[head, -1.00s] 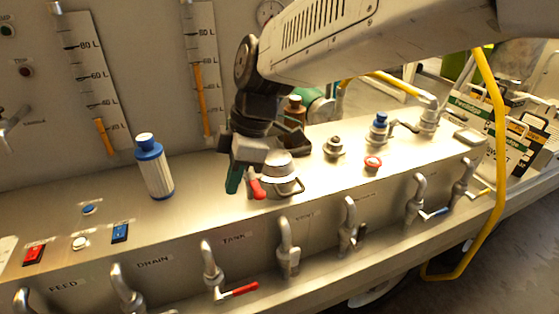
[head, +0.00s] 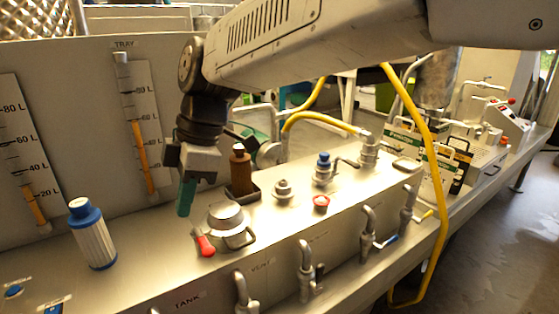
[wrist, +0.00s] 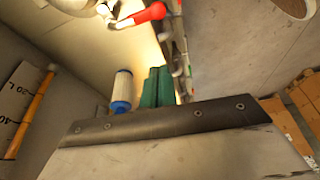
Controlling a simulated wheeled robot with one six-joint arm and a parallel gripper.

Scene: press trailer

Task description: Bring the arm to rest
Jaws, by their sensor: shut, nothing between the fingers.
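My gripper (head: 187,193) hangs from the arm above the metal deck in the head view, its green fingers pointing down. The fingers are together and empty. They are left of and above the round metal cap (head: 226,218) and its red-handled lever (head: 205,245), apart from both. In the wrist view my gripper (wrist: 157,86) shows as two green fingers side by side. The white filter with blue ends (wrist: 122,88) appears just left of them there. In the head view the filter (head: 93,235) stands on the deck at left.
A brown bottle (head: 240,172) stands in a dark holder behind the cap. Valves, a red knob (head: 321,202) and a blue-topped fitting (head: 323,168) line the deck to the right. A yellow hose (head: 437,180) hangs at right. Level gauges (head: 140,125) are on the back panel.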

